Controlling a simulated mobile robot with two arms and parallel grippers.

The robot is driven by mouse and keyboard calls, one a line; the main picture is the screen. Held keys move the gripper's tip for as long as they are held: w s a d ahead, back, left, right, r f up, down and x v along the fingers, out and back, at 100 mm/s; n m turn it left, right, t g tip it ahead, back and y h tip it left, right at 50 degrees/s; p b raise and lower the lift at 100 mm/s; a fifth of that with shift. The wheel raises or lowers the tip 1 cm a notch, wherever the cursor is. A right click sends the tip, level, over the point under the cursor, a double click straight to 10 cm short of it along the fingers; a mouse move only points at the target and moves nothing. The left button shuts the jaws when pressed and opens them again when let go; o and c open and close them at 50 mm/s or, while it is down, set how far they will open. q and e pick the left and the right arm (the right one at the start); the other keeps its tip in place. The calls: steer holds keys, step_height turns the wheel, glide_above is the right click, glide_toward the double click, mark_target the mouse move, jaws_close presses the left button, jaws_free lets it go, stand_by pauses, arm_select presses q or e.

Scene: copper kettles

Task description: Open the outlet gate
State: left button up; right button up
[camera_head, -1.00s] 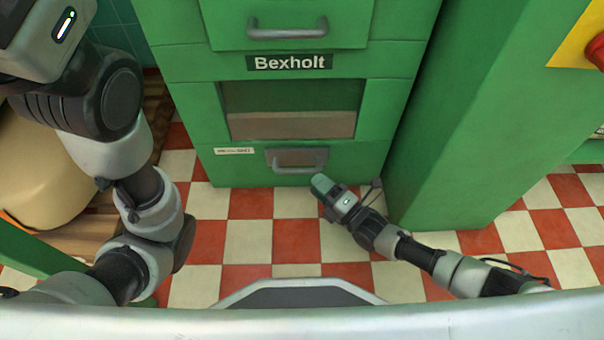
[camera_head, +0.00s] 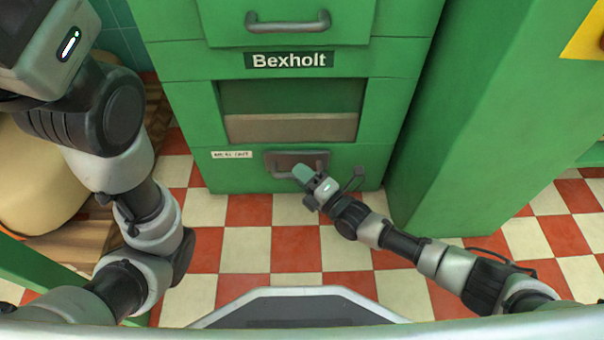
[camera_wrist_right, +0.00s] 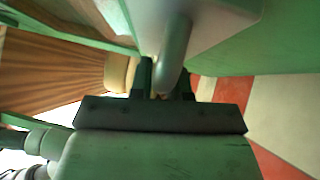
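The green Bexholt cabinet (camera_head: 390,120) stands ahead, with a low grey metal handle (camera_head: 272,163) on a recessed plate near its bottom, below a wide opening (camera_head: 290,98). I take this handle to be the outlet gate's. My right gripper (camera_head: 300,172) is at the handle, covering part of its lower bar. In the right wrist view the two dark fingers (camera_wrist_right: 163,82) stand apart, with the handle's rounded grey bar (camera_wrist_right: 176,50) reaching between them. Whether they touch it is hard to tell. My left arm is at the left; its fingers are outside the view.
Another handle (camera_head: 288,25) sits on the upper green panel. A green block or wall (camera_head: 480,130) stands close on the right. A beige rounded sack-like thing (camera_head: 40,185) is at the left. The red and white tiled floor (camera_head: 290,248) before the cabinet is clear.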

jaws_close()
steer(key=shift+s+p, duration=0.25)
steer(key=shift+p, duration=0.15)
steer(key=s+p, duration=0.4)
steer(key=s, duration=0.2)
steer(key=shift+p, duration=0.4)
steer(key=shift+s+f, duration=0.1)
steer(key=o, duration=0.8)
jaws_free()
steer(key=shift+c, duration=0.2)
